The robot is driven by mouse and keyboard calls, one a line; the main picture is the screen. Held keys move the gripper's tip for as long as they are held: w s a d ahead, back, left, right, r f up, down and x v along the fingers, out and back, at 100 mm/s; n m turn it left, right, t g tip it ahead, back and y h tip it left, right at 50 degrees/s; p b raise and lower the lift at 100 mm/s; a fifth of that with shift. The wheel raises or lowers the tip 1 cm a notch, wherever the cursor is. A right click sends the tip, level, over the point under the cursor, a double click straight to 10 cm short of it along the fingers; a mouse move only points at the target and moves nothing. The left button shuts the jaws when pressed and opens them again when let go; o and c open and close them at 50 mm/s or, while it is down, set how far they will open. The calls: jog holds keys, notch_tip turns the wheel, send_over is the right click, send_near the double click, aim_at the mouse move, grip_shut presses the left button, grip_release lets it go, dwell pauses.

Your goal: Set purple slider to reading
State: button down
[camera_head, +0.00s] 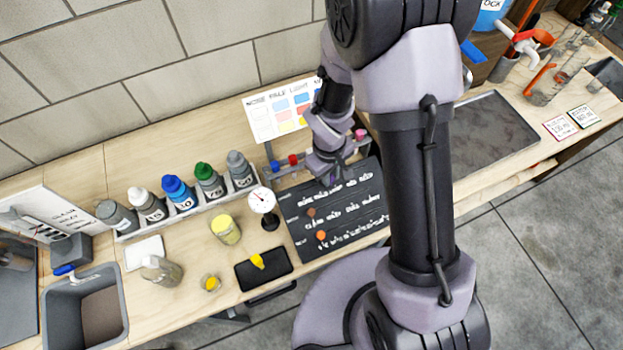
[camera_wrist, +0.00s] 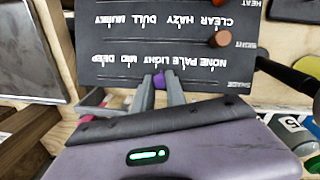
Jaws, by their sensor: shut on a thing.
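The dark slider board (camera_head: 338,212) lies on the bench with rows of white words. It shows upside down in the wrist view (camera_wrist: 120,75), with rows marked SHADE, SIGHT and HEAT. The purple slider (camera_wrist: 158,79) is in the SHADE row, close to the middle word, which looks like LIGHT. My gripper (camera_wrist: 160,84) is shut on this slider, one finger on each side. In the head view my gripper (camera_head: 329,183) is at the board's far edge and hides the slider. A brown knob (camera_wrist: 219,39) sits in the SIGHT row and an orange knob (camera_head: 321,235) in the HEAT row.
A colour chart (camera_head: 275,118) stands behind the board, beside a rack of small coloured-top tubes (camera_head: 292,160). A dial gauge (camera_head: 262,200) stands left of the board. Several capped bottles (camera_head: 178,194) line the left side. A dark tray (camera_head: 485,140) lies at the right.

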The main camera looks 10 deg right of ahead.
jog(key=shift+w+d, duration=0.15)
jog(key=shift+d, duration=0.35)
jog(key=c, duration=1.3)
grip_release()
jog(key=shift+c, duration=0.2)
jog(key=shift+r, duration=0.1)
notch_tip(320, 180, up, 17)
jog(key=a+p, duration=0.1)
jog(key=p, duration=0.5)
jog(key=shift+s+a, duration=0.2)
jog(key=shift+s, duration=0.25)
jog(key=shift+r, duration=0.1)
